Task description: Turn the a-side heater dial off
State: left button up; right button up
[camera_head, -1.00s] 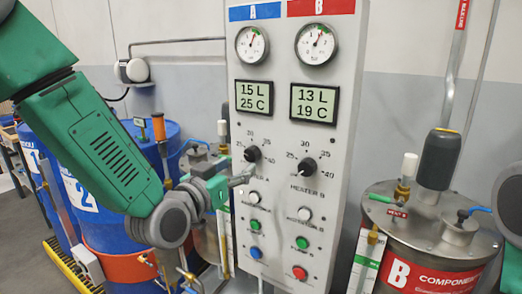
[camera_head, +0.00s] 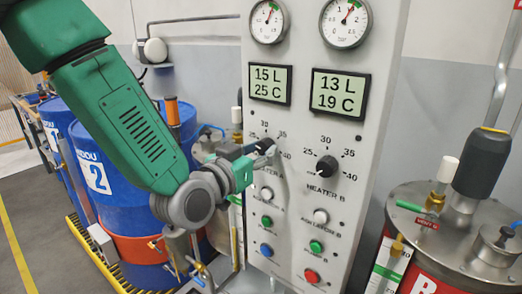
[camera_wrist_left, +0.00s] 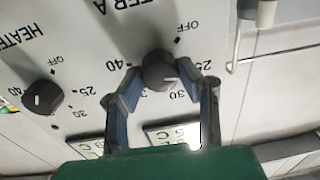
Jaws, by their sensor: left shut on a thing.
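The heater A dial (camera_wrist_left: 158,70) is a black round knob on the white control panel. In the left wrist view, seen upside down, its white mark faces the lower right, and an OFF label stands at its upper right. My left gripper (camera_wrist_left: 160,82) has its fingers on either side of the dial and is shut on it. In the head view my left gripper (camera_head: 262,148) largely hides this dial. The heater B dial (camera_head: 326,167) is free to its right and also shows in the left wrist view (camera_wrist_left: 42,97). My right gripper is not in view.
Displays (camera_head: 270,83) and gauges sit above the dials. Several coloured buttons, such as a blue one (camera_head: 266,250), sit below. Blue drums (camera_head: 85,165) stand at left behind my arm. A metal component B tank (camera_head: 450,235) stands at right.

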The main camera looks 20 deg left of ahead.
pick_arm(q)
jog(key=shift+n, duration=0.3)
jog(key=n, duration=0.5)
jog(key=n+b, duration=0.1)
jog(key=n, duration=0.4)
jog(key=shift+a+f+n+g, duration=0.1)
jog(key=shift+n+g, duration=0.2)
jog(key=shift+n, duration=0.4)
jog(key=o, duration=1)
jog(key=shift+o, duration=0.7)
jog(key=shift+w, duration=0.2)
jog(key=shift+s, duration=0.1)
